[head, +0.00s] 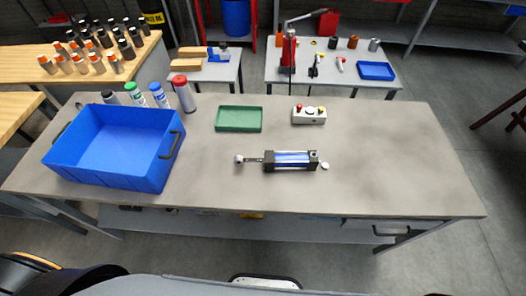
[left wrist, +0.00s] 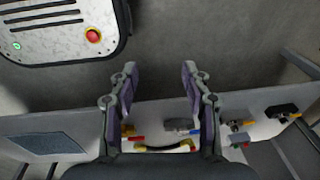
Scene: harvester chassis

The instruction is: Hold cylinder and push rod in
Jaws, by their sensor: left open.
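The cylinder (head: 290,160) lies on its side on the grey table in the head view, with a blue-tinted middle between black end caps. Its rod (head: 254,160) sticks out to the left and ends in a pale round eye (head: 239,159). A small white round piece (head: 325,166) is at its right end. My left gripper (left wrist: 160,75) shows in the left wrist view with its two fingers apart and nothing between them. It is away from the cylinder, which is not in that view. My right gripper is in neither view.
On the table (head: 400,160) are a blue bin (head: 115,165), several spray cans (head: 184,95), a green tray (head: 239,119) and a button box (head: 309,115). The table's right side is clear. The left wrist view shows tools on a lower shelf (left wrist: 265,105).

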